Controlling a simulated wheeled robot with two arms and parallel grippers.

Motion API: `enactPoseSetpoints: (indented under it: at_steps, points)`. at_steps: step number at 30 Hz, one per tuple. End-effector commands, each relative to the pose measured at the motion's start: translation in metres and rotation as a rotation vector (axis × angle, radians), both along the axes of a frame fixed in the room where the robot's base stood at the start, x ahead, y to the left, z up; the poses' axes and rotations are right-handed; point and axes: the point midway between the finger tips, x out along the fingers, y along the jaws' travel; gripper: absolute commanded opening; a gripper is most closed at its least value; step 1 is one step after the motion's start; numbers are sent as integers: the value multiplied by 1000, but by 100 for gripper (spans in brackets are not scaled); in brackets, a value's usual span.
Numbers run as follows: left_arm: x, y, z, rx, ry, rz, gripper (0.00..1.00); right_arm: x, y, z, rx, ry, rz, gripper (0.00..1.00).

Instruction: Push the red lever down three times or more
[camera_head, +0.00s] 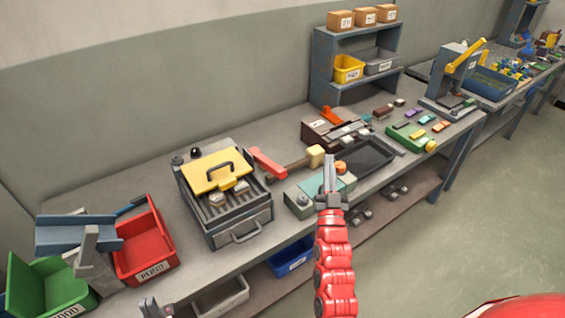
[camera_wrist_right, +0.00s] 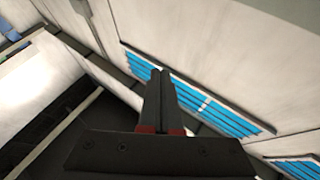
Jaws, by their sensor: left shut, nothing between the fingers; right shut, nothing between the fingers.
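The red lever (camera_head: 266,163) is a red bar on the right side of a grey heater (camera_head: 240,222) with a yellow lid (camera_head: 209,171). A wooden handle with a pale yellow head (camera_head: 315,156) lies just right of it. My right gripper (camera_head: 330,160) is shut and empty. In the picture it is right of the lever and apart from it, in front of a green-topped box (camera_head: 301,200). Its shut fingers also show in the right wrist view (camera_wrist_right: 161,75). My left gripper (camera_head: 152,304) is shut and empty at the bottom edge, partly cut off, far from the lever.
A red reject bin (camera_head: 150,245) and a green bin (camera_head: 45,290) stand at the left. A dark tray (camera_head: 372,155), a brown box (camera_head: 325,133) and a blue-grey shelf (camera_head: 325,62) stand to the right. A blue bin (camera_head: 290,258) is below the bench.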

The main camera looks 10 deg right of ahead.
Motion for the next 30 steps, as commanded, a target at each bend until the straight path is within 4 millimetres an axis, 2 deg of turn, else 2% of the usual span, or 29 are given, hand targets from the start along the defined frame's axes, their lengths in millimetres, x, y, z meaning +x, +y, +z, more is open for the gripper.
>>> enactPoseSetpoints:
  at_steps: [1, 6, 9, 13, 17, 21, 30]
  points:
    - [0, 0, 6, 0, 0, 0, 0, 13, -5, 7, 13, 53, 7, 0]
    - [0, 0, 15, 0, 0, 0, 0, 50, -6, 4, 46, 276, 72, 0]
    - [0, 0, 20, 0, 0, 0, 0, 65, 0, 5, 52, 399, 129, 0]
    - [0, 0, 27, 0, 0, 0, 0, 74, 13, 4, 43, 557, 219, 0]
    - [0, 0, 34, 0, 0, 0, 0, 73, 30, 8, 10, 702, 322, 0]
    - [0, 0, 40, 0, 0, 0, 0, 63, 47, 10, -43, 844, 430, 0]
    - [0, 0, 45, 0, 0, 0, 0, 38, 67, 12, -127, 1000, 556, 0]
